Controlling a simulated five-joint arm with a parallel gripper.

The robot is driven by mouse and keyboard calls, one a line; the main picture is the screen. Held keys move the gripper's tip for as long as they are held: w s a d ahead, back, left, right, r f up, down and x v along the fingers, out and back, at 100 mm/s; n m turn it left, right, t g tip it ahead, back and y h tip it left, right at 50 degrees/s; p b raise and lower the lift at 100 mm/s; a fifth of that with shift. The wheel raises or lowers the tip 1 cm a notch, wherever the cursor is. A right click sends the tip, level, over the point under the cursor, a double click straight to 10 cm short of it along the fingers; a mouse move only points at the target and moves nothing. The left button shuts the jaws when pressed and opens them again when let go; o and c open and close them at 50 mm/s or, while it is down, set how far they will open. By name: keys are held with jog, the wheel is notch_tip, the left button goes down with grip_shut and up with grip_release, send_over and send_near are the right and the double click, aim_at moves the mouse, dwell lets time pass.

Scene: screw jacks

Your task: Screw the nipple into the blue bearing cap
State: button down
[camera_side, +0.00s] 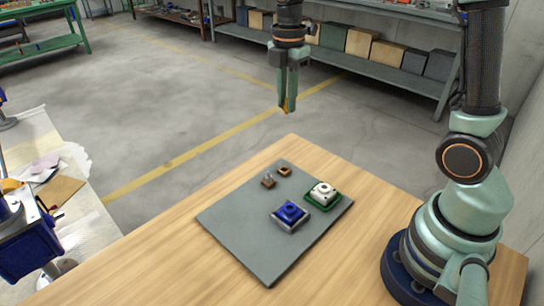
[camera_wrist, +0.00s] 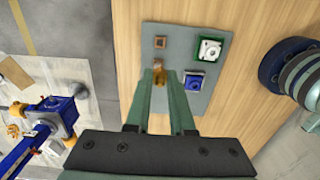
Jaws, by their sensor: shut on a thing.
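My gripper (camera_side: 287,108) hangs high above the bench, beyond the far end of the grey mat in the side view. It is shut on a small brass-coloured nipple (camera_wrist: 158,76), which shows between the fingertips in the wrist view (camera_wrist: 159,85). The nipple's tip (camera_side: 285,109) points down in the side view. The blue bearing cap (camera_side: 290,212) sits on a grey square base on the mat, well below and apart from the gripper. It also shows in the wrist view (camera_wrist: 194,82), right of the fingers. The cap's hole is too small to judge.
A white cap (camera_side: 323,191) on a green base stands beside the blue one. Two small brown blocks (camera_side: 268,182) (camera_side: 284,170) lie on the grey mat (camera_side: 235,222). The mat's near-left part is clear. A blue vise (camera_side: 25,240) stands on another bench at left.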

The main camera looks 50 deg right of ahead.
jog(key=shift+r, duration=0.55)
jog(key=shift+s+a+r, duration=0.1)
jog(key=shift+a+r, duration=0.05)
jog(key=shift+a, duration=0.05)
jog(key=s+a+f+n, duration=0.6)
jog(key=s+a+f, duration=0.3)
jog(key=s+a, duration=0.1)
jog(key=shift+s, duration=0.4)
jog(key=shift+f, duration=0.15)
jog(key=shift+f, duration=2.4)
jog(key=shift+f, duration=1.05)
